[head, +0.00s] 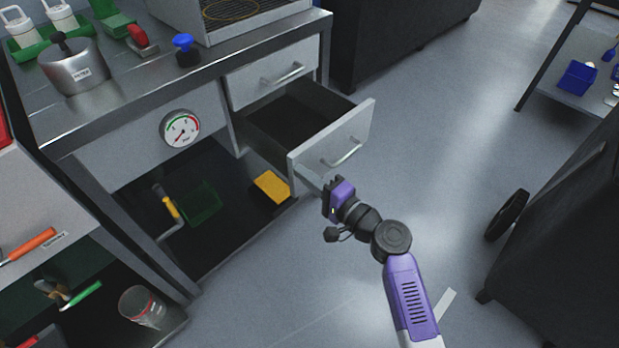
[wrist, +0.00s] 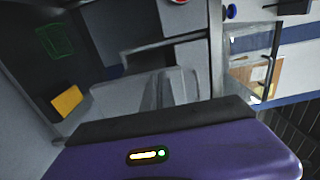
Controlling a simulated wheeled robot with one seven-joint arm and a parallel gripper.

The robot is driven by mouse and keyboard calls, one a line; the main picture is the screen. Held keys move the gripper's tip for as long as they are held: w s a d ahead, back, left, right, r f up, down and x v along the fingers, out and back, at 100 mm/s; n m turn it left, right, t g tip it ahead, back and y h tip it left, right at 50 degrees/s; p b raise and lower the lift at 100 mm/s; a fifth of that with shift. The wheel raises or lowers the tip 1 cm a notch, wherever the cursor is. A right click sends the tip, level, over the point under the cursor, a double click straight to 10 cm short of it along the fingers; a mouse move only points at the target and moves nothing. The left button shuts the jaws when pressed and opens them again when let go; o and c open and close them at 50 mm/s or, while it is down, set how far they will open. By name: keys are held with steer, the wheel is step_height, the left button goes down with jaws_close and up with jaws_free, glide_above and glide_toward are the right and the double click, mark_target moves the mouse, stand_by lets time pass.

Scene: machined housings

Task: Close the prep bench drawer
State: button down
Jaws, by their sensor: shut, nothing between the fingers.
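The prep bench drawer (head: 335,142) is pulled well out under the bench top, with its dark inside (head: 288,128) showing and seemingly empty. It has a light grey front and a bar handle (head: 343,154). My gripper (head: 312,182) is shut and empty. It is low by the left lower corner of the drawer front, on its outer side; I cannot tell whether it touches. In the wrist view, a light grey panel (wrist: 125,107) lies just beyond my gripper's purple body, and the fingers are hard to make out.
A closed drawer (head: 272,75) sits above the open one. The bench top (head: 120,98) holds a metal pot (head: 75,70) and a blue-knobbed item (head: 186,48). A yellow block (head: 271,186) lies on the lower shelf. Floor (head: 430,130) to the right is clear; a dark cart (head: 570,215) stands further right.

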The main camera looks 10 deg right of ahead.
steer(key=b, duration=1.2)
glide_toward(245, 128)
steer(key=w+a+r, duration=0.1)
steer(key=w+a, duration=0.1)
steer(key=a, duration=0.1)
steer(key=w+a+r, duration=0.1)
steer(key=a, duration=0.1)
steer(key=shift+w+r, duration=0.3)
steer(key=shift+r, duration=0.05)
steer(key=shift+w+a+r, duration=0.1)
steer(key=shift+w, duration=0.1)
steer(key=shift+w+r, duration=0.1)
steer(key=shift+r, duration=0.15)
steer(key=shift+a, duration=0.15)
